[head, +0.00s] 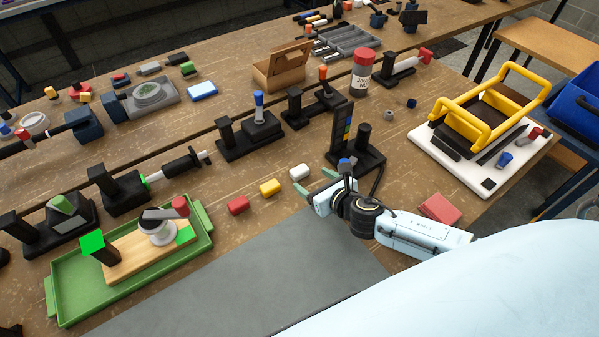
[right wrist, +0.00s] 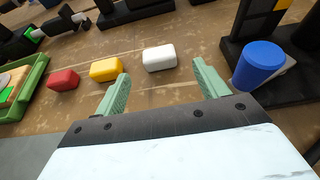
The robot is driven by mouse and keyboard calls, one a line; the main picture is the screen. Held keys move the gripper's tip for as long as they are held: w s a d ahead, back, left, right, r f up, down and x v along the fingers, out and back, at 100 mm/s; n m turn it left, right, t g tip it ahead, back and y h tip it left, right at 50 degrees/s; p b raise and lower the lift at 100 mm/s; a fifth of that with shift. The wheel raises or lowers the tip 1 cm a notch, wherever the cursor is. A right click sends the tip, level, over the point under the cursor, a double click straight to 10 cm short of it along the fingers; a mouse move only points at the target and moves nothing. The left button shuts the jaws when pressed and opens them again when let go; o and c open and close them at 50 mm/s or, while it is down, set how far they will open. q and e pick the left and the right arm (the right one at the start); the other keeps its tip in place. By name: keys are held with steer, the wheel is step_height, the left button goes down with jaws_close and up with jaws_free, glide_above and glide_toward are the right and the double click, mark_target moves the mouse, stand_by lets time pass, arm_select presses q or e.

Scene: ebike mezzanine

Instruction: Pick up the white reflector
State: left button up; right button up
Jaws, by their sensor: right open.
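The white reflector (head: 299,172) is a small rounded white block lying on the wooden bench, at the right end of a short row. It also shows in the right wrist view (right wrist: 159,58), beyond and between the fingertips. My right gripper (head: 322,187) is open and empty, just to the right of and nearer than the reflector in the head view. Its two green fingers show in the right wrist view (right wrist: 160,85), apart from the reflector and not touching it. My left gripper is not in view.
A yellow block (head: 270,188) and a red block (head: 238,205) lie left of the reflector. A black stand (head: 368,160) and a blue-capped item (right wrist: 262,62) stand close on the right. A grey mat (head: 250,285) and green tray (head: 65,290) lie nearer. Bare wood surrounds the row.

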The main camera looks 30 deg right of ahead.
mark_target(303, 175)
steer(key=x, duration=0.5)
steer(key=shift+f+b, duration=0.15)
steer(key=shift+b, duration=0.2)
steer(key=c, duration=1.1)
